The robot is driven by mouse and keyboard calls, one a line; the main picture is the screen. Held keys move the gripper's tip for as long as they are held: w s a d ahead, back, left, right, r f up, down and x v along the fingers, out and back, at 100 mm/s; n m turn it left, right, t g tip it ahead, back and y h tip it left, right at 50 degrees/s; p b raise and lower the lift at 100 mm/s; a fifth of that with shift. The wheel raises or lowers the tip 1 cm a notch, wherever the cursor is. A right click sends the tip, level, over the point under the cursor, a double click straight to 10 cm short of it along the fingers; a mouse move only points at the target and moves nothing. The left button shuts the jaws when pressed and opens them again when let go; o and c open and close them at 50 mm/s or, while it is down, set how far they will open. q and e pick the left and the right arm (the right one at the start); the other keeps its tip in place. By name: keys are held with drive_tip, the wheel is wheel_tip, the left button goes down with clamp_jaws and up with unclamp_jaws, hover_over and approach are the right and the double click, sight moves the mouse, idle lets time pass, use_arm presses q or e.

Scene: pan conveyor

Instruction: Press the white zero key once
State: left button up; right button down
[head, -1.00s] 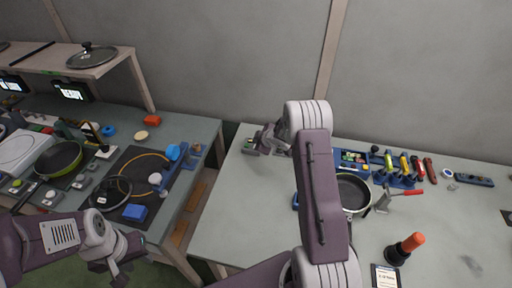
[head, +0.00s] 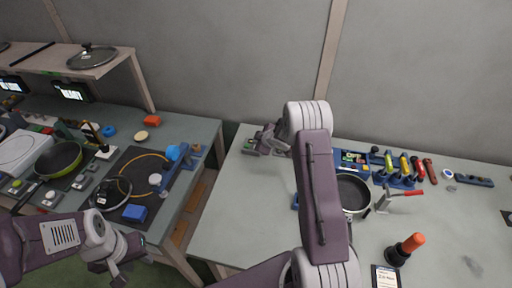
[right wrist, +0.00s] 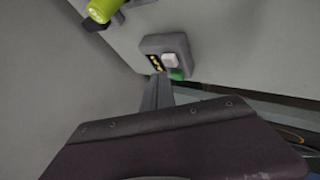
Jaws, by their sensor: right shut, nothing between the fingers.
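The white key (right wrist: 170,60) sits on a small grey box (right wrist: 150,44) in the right wrist view, beside a dark label with yellow marks. A green part (right wrist: 177,74) shows at the box's near edge. My right gripper (right wrist: 157,80) is shut and empty, its tip close to the box's near edge; I cannot tell whether it touches. In the head view my right gripper (head: 258,148) is at the back left of the right table, largely covering the box. My left gripper (head: 116,272) hangs low at the left, away from the key; its finger gap is unclear.
On the right table (head: 230,220) stand a pan (head: 352,191), a blue rack of coloured tools (head: 398,176) and an orange-handled tool (head: 408,247). A lime-green cylinder (right wrist: 100,10) is near the box.

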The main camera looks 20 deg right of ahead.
drive_tip(key=shift+f, duration=0.1)
idle(0.5)
drive_tip(key=shift+f+b, duration=0.3)
drive_tip(key=shift+f+b, duration=0.35)
drive_tip(key=shift+f, duration=0.15)
idle(0.5)
drive_tip(key=shift+r, duration=0.1)
drive_tip(key=shift+r+p, duration=0.8)
drive_tip(key=shift+p, duration=0.15)
wheel_tip(320, 180, up, 5)
drive_tip(key=p, duration=0.5)
drive_tip(key=shift+r, duration=0.1)
